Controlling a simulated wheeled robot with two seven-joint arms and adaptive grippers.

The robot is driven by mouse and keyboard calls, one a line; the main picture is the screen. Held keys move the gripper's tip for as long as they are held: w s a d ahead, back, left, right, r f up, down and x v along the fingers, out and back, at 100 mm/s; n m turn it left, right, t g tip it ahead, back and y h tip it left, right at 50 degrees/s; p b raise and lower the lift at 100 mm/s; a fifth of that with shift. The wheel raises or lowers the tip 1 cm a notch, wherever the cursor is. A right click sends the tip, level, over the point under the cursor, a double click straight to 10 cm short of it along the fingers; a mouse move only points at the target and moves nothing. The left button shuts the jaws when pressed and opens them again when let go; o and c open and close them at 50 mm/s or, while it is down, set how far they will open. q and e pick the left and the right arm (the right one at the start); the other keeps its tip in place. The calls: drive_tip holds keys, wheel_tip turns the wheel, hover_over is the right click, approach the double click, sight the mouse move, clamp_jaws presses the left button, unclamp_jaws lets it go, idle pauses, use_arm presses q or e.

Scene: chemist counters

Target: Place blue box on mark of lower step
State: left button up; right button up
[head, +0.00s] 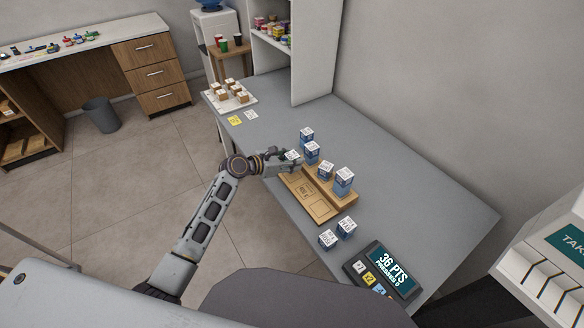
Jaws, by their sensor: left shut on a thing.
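My left gripper (284,162) is shut at the far end of a wooden two-step stand. A white-topped box (292,155) shows at its fingertips; its sides are mostly hidden. The lower step (318,208) is the near-left board, with outlined marks on its top and no box seen on it. The upper step (345,201) carries a blue box (326,171) and a taller blue stack or box (343,184). Two more blue boxes (307,136) and (312,153) stand just past the stand's far end. My right gripper is out of view.
A points display (390,265) lies at the near edge. A white tray of small boxes (216,103) is at the far end. The counter's right side is clear.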

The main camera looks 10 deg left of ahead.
use_arm(q)
drive_tip(key=shift+f+b, duration=0.3)
drive_tip(key=shift+f, duration=1.55)
drive_tip(key=o, duration=1.1)
drive_tip(key=shift+f, duration=0.1)
drive_tip(key=shift+v, duration=6.05)
